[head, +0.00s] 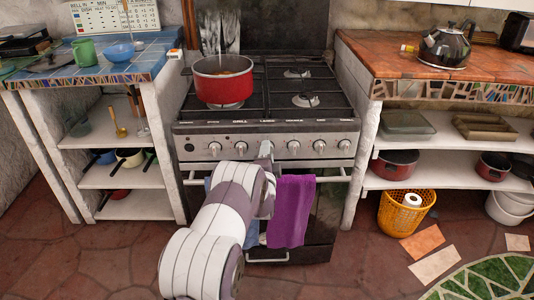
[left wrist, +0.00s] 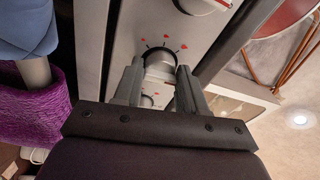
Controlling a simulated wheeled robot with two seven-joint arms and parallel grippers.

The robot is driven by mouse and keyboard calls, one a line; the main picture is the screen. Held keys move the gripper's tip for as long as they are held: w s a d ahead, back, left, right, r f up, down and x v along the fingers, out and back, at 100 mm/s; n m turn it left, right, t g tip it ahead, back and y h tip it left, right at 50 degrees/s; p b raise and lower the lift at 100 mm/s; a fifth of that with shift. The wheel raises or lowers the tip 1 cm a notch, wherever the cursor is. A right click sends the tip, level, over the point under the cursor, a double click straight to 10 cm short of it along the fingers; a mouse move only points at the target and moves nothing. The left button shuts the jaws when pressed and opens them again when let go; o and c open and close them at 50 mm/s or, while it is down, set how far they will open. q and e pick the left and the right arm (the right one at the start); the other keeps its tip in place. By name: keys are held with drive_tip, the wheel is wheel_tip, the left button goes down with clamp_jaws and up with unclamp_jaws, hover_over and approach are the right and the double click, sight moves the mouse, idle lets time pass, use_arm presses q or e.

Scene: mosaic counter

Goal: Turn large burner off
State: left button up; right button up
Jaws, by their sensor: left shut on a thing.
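The stove (head: 262,135) stands between two counters, with a row of several round knobs on its silver front panel. My left gripper (head: 266,150) reaches up to the middle of this row and hides the knob there. In the left wrist view, my left gripper's two fingers (left wrist: 159,72) are shut on a dark-rimmed knob (left wrist: 160,56), one finger on each side. Red marks surround this knob on the panel. Other knobs (head: 293,147) to the right are free. I cannot tell which burner the gripped knob serves. My right gripper is in neither view.
A red pot (head: 222,88) stands on the left side of the cooktop; other burners (head: 305,100) are bare. A purple towel (head: 291,210) hangs from the oven handle beside my left arm. A kettle (head: 445,45) is on the right counter, an orange basket (head: 405,213) on the floor.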

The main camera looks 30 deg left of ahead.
use_arm(q)
drive_tip(key=shift+f, duration=0.15)
idle(0.3)
drive_tip(key=o, duration=1)
drive_tip(key=shift+d, duration=0.1)
drive_tip(key=p+v, duration=0.2)
drive_tip(key=v, duration=1)
drive_tip(key=shift+s+d, duration=0.15)
drive_tip(key=shift+s, duration=0.15)
